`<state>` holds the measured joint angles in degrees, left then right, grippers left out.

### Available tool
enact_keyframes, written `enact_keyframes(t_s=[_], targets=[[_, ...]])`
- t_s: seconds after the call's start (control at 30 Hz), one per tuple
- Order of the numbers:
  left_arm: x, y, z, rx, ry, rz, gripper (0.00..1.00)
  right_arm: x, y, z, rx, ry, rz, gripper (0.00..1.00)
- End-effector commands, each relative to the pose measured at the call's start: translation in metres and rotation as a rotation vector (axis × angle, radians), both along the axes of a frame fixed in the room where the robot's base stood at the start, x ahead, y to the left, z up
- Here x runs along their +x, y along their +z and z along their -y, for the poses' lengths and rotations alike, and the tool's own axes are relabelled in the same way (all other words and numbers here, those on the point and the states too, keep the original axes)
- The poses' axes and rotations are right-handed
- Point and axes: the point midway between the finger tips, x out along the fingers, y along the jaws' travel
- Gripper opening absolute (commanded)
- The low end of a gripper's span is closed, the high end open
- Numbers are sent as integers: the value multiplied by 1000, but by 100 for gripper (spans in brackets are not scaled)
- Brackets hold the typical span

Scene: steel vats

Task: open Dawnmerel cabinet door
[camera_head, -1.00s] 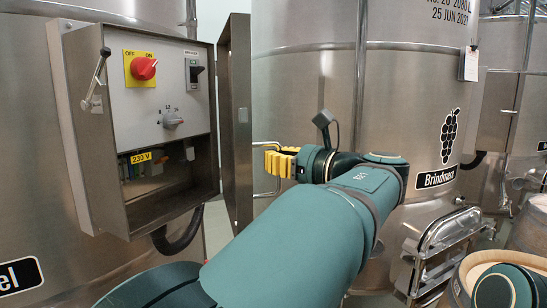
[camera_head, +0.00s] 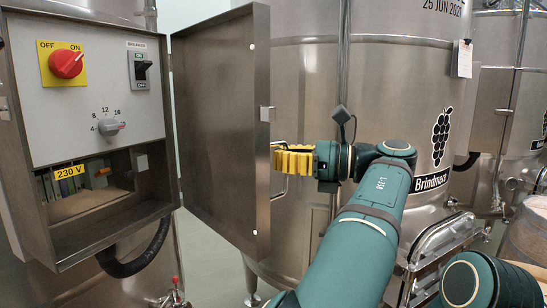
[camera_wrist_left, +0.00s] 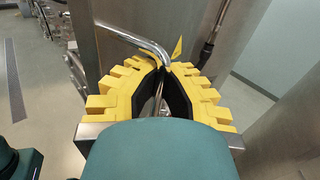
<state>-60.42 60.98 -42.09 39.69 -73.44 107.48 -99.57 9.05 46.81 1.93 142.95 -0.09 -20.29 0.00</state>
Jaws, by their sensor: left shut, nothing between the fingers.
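The steel control cabinet (camera_head: 163,200) is at the left in the head view, with its front open. Its door (camera_head: 212,150) stands swung out to the right, its inner face showing. A bent metal bar handle (camera_head: 285,186) sits beyond the door's free edge. My left gripper (camera_head: 277,160), with yellow fingers, is at this handle. In the left wrist view the left gripper's (camera_wrist_left: 164,66) fingertips meet, shut with nothing held. The handle (camera_wrist_left: 136,38) runs across right by the tips; whether it touches them I cannot tell. My right gripper is out of view.
Inside the cabinet are a red switch (camera_head: 66,63), a breaker (camera_head: 142,68) and a grey dial (camera_head: 110,127). The Brindmere vat (camera_head: 400,75) stands close behind my left arm. A metal frame (camera_head: 437,240) is at its lower right. A black cable (camera_head: 140,258) hangs below the cabinet.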

Motion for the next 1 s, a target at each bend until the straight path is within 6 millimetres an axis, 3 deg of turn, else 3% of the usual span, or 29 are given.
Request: enact_keyframes(t_s=[0.5, 0.53, 0.63, 1.0], targets=[[-2, -1, 7, 0, 2, -1, 0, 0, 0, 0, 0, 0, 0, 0], [-3, -1, 7, 0, 2, -1, 5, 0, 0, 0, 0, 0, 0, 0], [-2, -1, 6, 0, 3, 0, 40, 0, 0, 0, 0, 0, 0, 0], [-1, 0, 4, 1, 6, 1, 40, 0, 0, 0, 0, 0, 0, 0]])
